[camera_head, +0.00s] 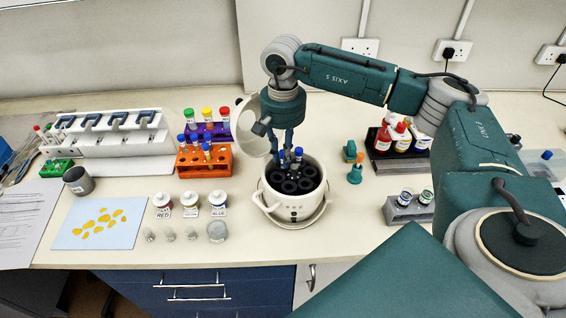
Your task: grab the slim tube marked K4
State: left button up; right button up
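My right gripper (284,155) points down over the open white centrifuge (283,207). Its fingertips are near the dark rotor (292,180), beside a blue-capped tube (298,153) that stands up there. I cannot tell whether the fingers touch or hold this tube. Slim tubes with coloured caps stand in a purple rack (222,131) and an orange rack (218,163); a small green rack (57,167) at the far left also holds tubes. No K4 mark is readable at this size. My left gripper is not in view.
The centrifuge lid (252,127) stands open behind the gripper. A pipette stand (110,145), a blue mat (72,232) with yellow pieces and labelled bottles (190,204) lie left. A dark bottle tray (382,157) and grey block (399,213) stand right. Bench is clear around the centrifuge's front.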

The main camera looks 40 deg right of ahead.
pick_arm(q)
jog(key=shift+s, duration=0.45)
pick_arm(e)
jog(key=shift+c, duration=0.4)
jog(key=shift+r, duration=0.1)
